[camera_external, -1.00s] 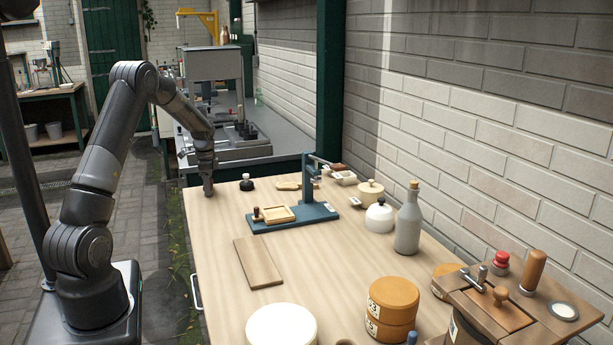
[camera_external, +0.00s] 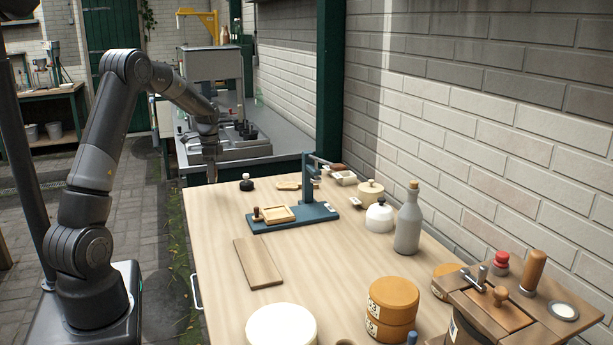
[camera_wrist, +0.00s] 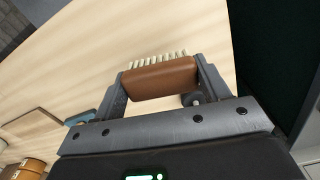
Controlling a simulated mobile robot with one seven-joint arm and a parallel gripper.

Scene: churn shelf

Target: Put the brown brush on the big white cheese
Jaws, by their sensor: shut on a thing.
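The brown brush (camera_wrist: 160,79) with pale bristles is between the two fingers of my gripper (camera_wrist: 160,85) in the wrist view, and the gripper is shut on it. In the external view my gripper (camera_external: 212,176) is raised at the far left corner of the table, and the brush is too small there to make out. The big white cheese (camera_external: 281,326) is a round white disc at the near left edge of the table, cut off by the frame bottom. The gripper is far from it.
On the wooden table (camera_external: 215,225) are a brown board (camera_external: 257,262), a blue press (camera_external: 292,218), a black-knobbed weight (camera_external: 246,183), a grey bottle (camera_external: 408,222), a white pot (camera_external: 379,217) and stacked orange cheeses (camera_external: 392,306). A wooden box with handles (camera_external: 500,310) stands at the near right.

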